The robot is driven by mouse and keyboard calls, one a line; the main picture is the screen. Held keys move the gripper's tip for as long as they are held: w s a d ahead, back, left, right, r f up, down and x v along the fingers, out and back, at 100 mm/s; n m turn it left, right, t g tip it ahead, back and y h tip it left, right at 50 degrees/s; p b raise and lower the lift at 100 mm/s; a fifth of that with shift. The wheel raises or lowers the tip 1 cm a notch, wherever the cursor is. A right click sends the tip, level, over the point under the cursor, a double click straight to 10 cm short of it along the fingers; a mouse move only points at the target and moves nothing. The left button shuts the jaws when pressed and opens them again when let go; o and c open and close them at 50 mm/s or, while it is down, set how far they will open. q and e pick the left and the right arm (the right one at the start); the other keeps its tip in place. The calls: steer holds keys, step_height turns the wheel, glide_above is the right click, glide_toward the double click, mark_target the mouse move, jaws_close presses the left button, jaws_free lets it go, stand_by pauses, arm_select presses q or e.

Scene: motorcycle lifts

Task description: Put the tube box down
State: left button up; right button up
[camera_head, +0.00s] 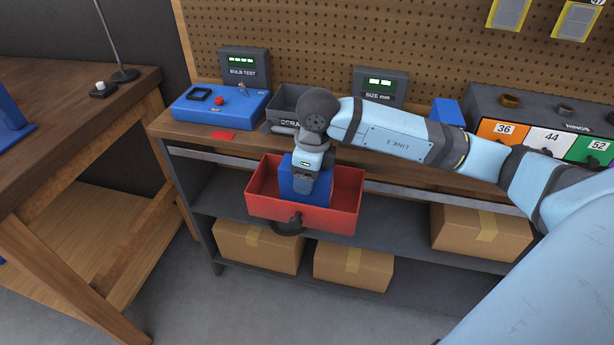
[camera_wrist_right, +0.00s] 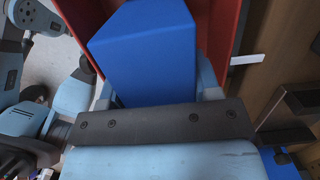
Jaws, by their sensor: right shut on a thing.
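The tube box, a plain blue box (camera_head: 296,186), is in my right gripper (camera_head: 307,178), which points down and is shut on it. The box is over or inside the open red drawer (camera_head: 345,214), within its walls as seen from the head. In the right wrist view the blue box (camera_wrist_right: 145,50) fills the space between the two fingers, with a red drawer wall (camera_wrist_right: 222,35) beside it. Whether its underside touches the drawer floor is hidden. My left gripper is not in view.
The wooden worktop (camera_head: 420,156) behind the drawer holds a blue bulb tester (camera_head: 222,106), a grey scrap bin (camera_head: 286,100) and a rings unit (camera_head: 545,112). Cardboard boxes (camera_head: 352,264) stand on the lower shelf. A wooden table (camera_head: 60,90) stands at left.

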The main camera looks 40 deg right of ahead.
steer(key=shift+f, duration=0.15)
steer(key=shift+f, duration=0.15)
steer(key=o, duration=1.1)
steer(key=shift+o, duration=0.2)
steer(key=r, duration=0.4)
steer(key=r+p, duration=0.1)
steer(key=r, duration=0.3)
steer(key=s+d+r, duration=0.1)
steer(key=r, duration=0.3)
steer(key=shift+s+r, duration=0.1)
